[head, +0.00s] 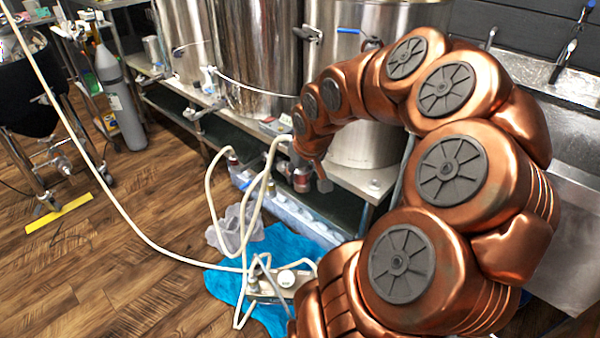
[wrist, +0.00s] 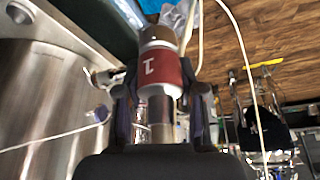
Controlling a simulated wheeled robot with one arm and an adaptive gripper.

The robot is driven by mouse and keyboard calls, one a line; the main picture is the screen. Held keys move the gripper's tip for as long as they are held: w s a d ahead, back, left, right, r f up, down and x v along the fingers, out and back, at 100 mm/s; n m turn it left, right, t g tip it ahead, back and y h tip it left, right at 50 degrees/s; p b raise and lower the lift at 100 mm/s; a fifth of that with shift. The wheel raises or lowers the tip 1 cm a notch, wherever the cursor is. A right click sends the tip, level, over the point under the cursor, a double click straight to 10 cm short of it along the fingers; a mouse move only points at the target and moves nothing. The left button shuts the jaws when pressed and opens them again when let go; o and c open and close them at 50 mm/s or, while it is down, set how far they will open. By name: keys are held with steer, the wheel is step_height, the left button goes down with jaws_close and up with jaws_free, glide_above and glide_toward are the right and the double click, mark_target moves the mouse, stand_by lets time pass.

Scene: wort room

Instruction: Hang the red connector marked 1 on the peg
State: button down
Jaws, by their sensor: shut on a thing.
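The red connector (wrist: 162,72) has a white "1" on its red band, upside down in the wrist view, with metal and white parts at its ends. My gripper (wrist: 160,104) is shut on it, one dark finger on each side. In the head view my gripper (head: 312,182) is at the end of my curved arm, in front of the steel tanks, and the red connector (head: 301,179) shows small there. A white hose (head: 268,172) loops up close to the connector; the exact join is not clear. I cannot make out the peg in either view.
Steel tanks (head: 260,60) stand on a metal rack (head: 352,178) behind my gripper. A pump (head: 270,284) with white hoses sits on a blue cloth (head: 232,285). Another hose end (head: 232,158) stands by a row of bottles (head: 300,218).

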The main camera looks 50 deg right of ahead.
steer(key=shift+r+p, duration=0.7)
steer(key=shift+r, duration=1.2)
